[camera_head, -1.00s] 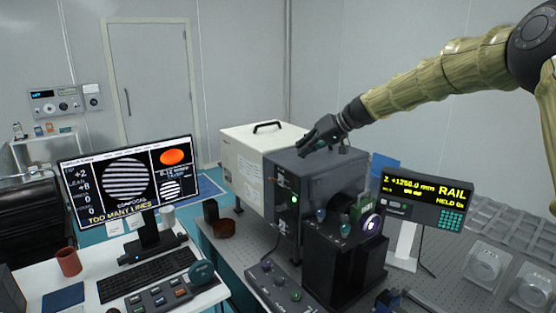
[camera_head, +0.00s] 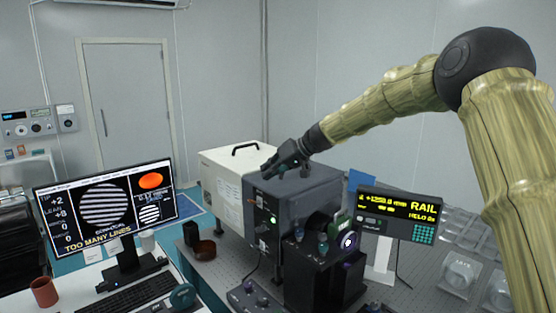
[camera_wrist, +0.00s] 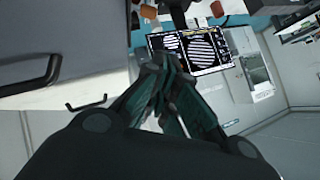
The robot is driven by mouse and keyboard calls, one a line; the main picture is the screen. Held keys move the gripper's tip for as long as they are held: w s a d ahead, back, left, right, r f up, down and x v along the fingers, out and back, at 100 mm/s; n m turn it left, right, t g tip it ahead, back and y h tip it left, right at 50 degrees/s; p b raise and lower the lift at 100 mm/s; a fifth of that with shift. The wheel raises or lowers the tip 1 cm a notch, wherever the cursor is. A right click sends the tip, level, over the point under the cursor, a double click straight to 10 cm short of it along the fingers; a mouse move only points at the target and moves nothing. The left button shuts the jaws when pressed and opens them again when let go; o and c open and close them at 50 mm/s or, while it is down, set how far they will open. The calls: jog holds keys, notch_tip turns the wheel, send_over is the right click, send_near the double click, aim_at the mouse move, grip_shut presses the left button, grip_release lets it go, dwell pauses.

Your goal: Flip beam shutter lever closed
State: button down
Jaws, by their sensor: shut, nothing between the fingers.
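The dark grey box (camera_head: 310,188) stands on the optical table with its front panel facing left. A small orange-tipped part (camera_head: 257,191) shows high on that panel; it may be the shutter lever, but its position is too small to read. A lit green spot (camera_head: 261,228) is lower on the panel. My gripper (camera_head: 268,172) is shut and empty, over the upper front edge of the dark box; I cannot tell if it touches. In the wrist view my gripper's dark green fingers (camera_wrist: 160,66) meet at the tips. The lever cannot be made out surely there.
A cream box (camera_head: 222,172) with a black handle stands behind the dark box. Dark optics with a glowing lens (camera_head: 348,240) and the RAIL display (camera_head: 397,214) stand to the right. The monitor (camera_head: 104,207) is at left.

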aim_at(260, 187)
jog(key=w+a+f, duration=0.1)
jog(key=w+f, duration=0.1)
jog(key=w+f+p, duration=0.1)
jog(key=w+f, duration=0.1)
jog(key=w+a+f+p, duration=0.1)
jog(key=w+f, duration=0.1)
jog(key=shift+w+a, duration=0.2)
jog(key=shift+a, duration=0.15)
jog(key=s+a+f+p, duration=0.1)
jog(key=s+f+p, duration=0.1)
jog(key=f, duration=0.1)
jog(key=shift+s+a, duration=0.25)
jog(key=shift+a, duration=0.15)
jog(key=shift+s+d+r, duration=0.25)
jog(key=shift+s+r, duration=0.05)
jog(key=shift+s, duration=0.2)
jog(key=shift+w+a+f+b, duration=0.15)
jog(key=shift+w+f+b, duration=0.15)
jog(key=shift+b, duration=0.2)
jog(key=shift+a, duration=0.1)
jog(key=shift+s+r+h+b, duration=0.2)
jog(key=shift+s+h+b, duration=0.15)
jog(key=shift+b, duration=0.25)
jog(key=shift+w, duration=0.1)
